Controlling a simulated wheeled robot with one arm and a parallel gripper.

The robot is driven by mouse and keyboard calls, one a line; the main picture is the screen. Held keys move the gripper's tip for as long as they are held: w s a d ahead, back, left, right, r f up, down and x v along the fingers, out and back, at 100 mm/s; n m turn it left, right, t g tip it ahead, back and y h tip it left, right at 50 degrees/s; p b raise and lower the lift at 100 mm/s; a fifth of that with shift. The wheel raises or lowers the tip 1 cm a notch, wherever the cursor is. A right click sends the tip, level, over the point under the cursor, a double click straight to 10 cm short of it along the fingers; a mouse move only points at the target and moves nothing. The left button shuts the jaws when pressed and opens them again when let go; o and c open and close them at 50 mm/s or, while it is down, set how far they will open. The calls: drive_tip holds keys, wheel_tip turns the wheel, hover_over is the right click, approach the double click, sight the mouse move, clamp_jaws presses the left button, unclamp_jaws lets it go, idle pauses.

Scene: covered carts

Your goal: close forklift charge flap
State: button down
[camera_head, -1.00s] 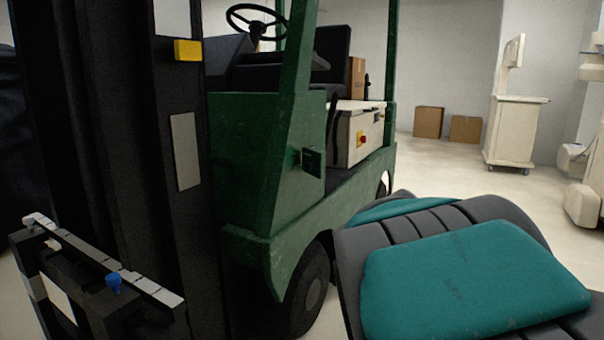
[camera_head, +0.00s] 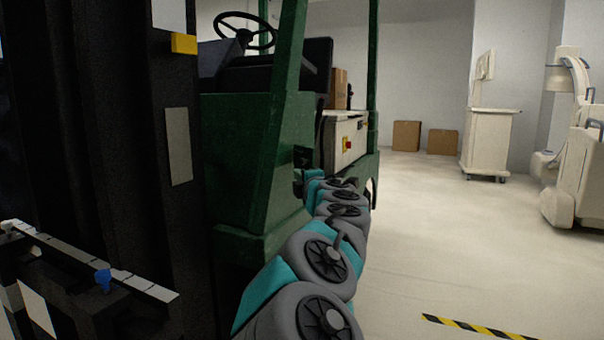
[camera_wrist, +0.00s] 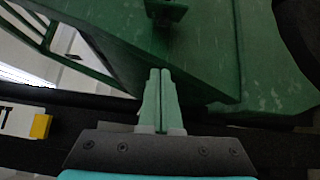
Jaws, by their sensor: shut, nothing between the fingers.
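The green forklift (camera_head: 240,150) fills the left and middle of the head view. A small dark charge flap (camera_head: 302,155) sticks out from its green side panel, just beyond the far end of my arm, which partly hides it. In the wrist view, a dark green protruding part (camera_wrist: 166,11), seemingly the same flap, is at the top edge, beyond my fingertips and apart from them. My gripper (camera_wrist: 160,72) is shut and empty, its pale green fingers together and pointing at the green panel. Whether the fingertips touch the panel I cannot tell.
The dark mast (camera_head: 120,200) and fork carriage (camera_head: 95,290) stand close on the left. A beige box with a red-and-yellow switch (camera_head: 345,140) is behind the panel. The floor to the right is open, with a striped tape (camera_head: 470,327), cartons (camera_head: 406,135) and white equipment (camera_head: 490,140) farther off.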

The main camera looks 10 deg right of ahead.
sight(301, 164)
drive_tip(key=w+d+p, duration=0.1)
drive_tip(key=w+d, duration=0.1)
drive_tip(key=w, duration=0.9)
drive_tip(key=shift+w, duration=0.25)
drive_tip(key=shift+r+n+y+p, duration=0.15)
drive_tip(key=shift+n+y+p, duration=0.15)
drive_tip(key=shift+p, duration=0.05)
drive_tip(key=shift+d, duration=0.25)
drive_tip(key=shift+d+y+p, duration=0.1)
drive_tip(key=shift+y+p, duration=0.2)
drive_tip(key=shift+p, duration=0.05)
